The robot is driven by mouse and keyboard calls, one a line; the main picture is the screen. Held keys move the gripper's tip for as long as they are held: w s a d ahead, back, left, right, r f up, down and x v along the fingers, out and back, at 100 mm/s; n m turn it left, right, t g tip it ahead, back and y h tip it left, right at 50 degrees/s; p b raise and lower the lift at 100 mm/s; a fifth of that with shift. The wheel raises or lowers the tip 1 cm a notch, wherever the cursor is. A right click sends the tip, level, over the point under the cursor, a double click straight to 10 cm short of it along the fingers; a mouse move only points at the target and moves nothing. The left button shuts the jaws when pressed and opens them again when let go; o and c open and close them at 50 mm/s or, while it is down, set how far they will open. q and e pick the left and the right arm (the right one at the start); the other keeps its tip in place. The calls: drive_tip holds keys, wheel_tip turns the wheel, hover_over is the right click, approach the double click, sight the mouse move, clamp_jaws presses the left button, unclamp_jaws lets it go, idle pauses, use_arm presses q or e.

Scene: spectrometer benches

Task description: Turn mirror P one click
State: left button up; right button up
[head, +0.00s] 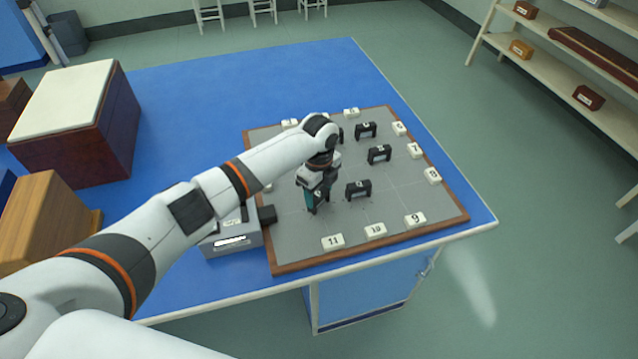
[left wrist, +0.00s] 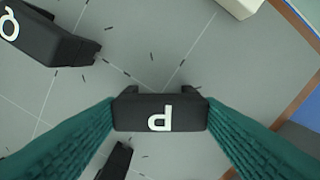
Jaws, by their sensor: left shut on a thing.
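Mirror P (left wrist: 138,123) is a black block with a white letter P, upside down in the left wrist view. My left gripper (left wrist: 160,113) is shut on it, one teal finger at each end of the block. In the head view my left gripper (head: 314,203) points down onto the grey board (head: 295,222), and mirror P is hidden or too small to make out there. A black block marked Q (left wrist: 45,35) stands apart at the upper left of the wrist view. My right gripper is not in view.
Other black mirror blocks (head: 379,153) stand on the board, one close to the right of my gripper (head: 358,189). White number tags (head: 333,242) line the board's edges. A grey box (head: 232,240) with a dark nozzle (head: 267,215) stands at the board's left.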

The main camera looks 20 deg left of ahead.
sight(318, 194)
use_arm(q)
drive_tip(key=shift+r+n+p, duration=0.1)
drive_tip(key=shift+n+p, duration=0.55)
drive_tip(key=shift+n, duration=0.45)
drive_tip(key=o, duration=1)
wheel_tip(318, 194, up, 12)
drive_tip(key=shift+f+b, duration=0.1)
drive_tip(key=shift+b, duration=1)
